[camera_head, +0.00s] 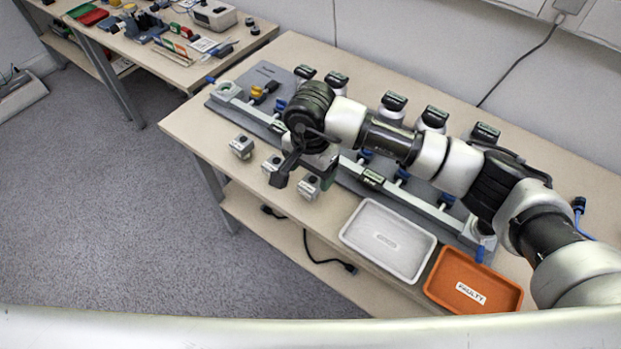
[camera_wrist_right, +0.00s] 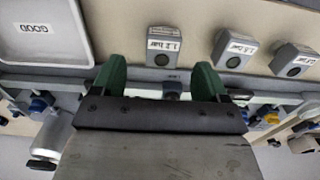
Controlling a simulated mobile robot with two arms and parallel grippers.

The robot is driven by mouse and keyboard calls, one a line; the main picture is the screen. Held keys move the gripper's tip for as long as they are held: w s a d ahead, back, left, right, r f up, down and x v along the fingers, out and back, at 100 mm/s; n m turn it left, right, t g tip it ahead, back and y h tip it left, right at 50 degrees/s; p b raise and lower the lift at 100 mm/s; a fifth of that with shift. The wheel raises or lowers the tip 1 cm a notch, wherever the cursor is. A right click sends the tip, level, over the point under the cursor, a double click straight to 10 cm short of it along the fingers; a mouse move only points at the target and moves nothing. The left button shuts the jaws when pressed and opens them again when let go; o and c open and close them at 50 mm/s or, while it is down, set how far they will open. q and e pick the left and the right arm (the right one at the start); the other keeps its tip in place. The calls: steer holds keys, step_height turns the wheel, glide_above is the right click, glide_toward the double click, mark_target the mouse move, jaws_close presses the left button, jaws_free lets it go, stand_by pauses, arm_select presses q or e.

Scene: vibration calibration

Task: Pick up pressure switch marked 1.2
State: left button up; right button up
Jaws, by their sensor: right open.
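Three small grey pressure switches with white labels stand in a row along the front of the table. The one nearest the white tray (camera_head: 310,187) shows in the right wrist view (camera_wrist_right: 163,46) just beyond the gap between my fingers; its label seems to read 1.2 bar. The middle switch (camera_head: 272,163) (camera_wrist_right: 234,50) and the far one (camera_head: 241,146) (camera_wrist_right: 293,61) have labels too small to read surely. My right gripper (camera_head: 305,172) (camera_wrist_right: 158,78) is open and empty, its green fingers apart above the rail beside the nearest switch. My left gripper is out of view.
The white tray (camera_head: 353,242) marked GOOD and an orange tray (camera_head: 432,282) marked FAULTY lie at the table's front right. A grey rail fixture (camera_head: 410,200) with blue-handled valves runs behind the switches. Several black-topped devices (camera_head: 433,118) stand at the back. A second, cluttered table is upper left.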

mark_target(310, 182)
step_height(310, 182, down, 2)
steer(key=shift+f, duration=0.1)
steer(key=shift+w+f, duration=0.1)
steer(key=shift+f, duration=0.2)
step_height(310, 182, down, 4)
steer(key=shift+w+f+p, duration=0.1)
steer(key=shift+f+p, duration=0.1)
steer(key=shift+p, duration=0.25)
steer(key=shift+w+f, duration=0.1)
steer(key=shift+f, duration=0.1)
steer(key=shift+c, duration=1.5)
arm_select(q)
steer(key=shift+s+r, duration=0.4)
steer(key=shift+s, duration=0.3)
arm_select(e)
steer(key=c, duration=0.8)
steer(key=shift+r, duration=0.1)
